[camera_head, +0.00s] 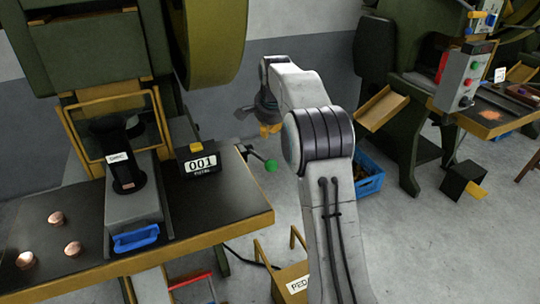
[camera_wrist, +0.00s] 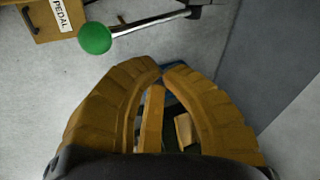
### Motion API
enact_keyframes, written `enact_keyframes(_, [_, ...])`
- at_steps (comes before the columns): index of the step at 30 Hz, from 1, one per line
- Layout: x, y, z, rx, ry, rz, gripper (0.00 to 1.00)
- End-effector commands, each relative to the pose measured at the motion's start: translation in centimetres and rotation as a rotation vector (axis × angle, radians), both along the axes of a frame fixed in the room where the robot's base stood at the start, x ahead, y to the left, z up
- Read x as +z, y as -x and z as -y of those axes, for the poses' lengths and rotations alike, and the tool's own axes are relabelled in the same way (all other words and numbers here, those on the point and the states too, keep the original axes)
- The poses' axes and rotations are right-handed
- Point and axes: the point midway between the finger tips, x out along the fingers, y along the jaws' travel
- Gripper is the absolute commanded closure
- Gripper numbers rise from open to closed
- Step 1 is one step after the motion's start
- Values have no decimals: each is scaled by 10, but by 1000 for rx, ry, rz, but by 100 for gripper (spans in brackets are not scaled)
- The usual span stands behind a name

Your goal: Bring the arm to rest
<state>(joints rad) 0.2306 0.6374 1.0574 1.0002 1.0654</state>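My arm rises through the middle of the head view and bends over toward the back wall. My gripper (camera_head: 270,130) hangs at its end, small and partly hidden by my arm. In the wrist view its two ribbed brown fingers (camera_wrist: 163,70) curve in until their tips meet or nearly meet. Nothing is held between them; the floor and a blue crate show through the gap.
The press table (camera_head: 205,210) has a lever with a green knob (camera_head: 271,166), also in the wrist view (camera_wrist: 95,38). A blue crate (camera_head: 370,176) stands on the floor behind my arm. A pedal box (camera_head: 292,282) is below.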

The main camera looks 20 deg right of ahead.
Motion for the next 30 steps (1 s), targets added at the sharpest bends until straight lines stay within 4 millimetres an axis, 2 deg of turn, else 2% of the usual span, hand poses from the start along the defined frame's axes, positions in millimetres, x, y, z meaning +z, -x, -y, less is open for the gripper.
enact_keyframes(22, [3, 2, -1, 7, 2, -1, 100])
enact_keyframes(26, [20, 13, -9, 47, 17, -7, 100])
enact_keyframes(30, [55, 40, -26, 145, 49, -26, 100])
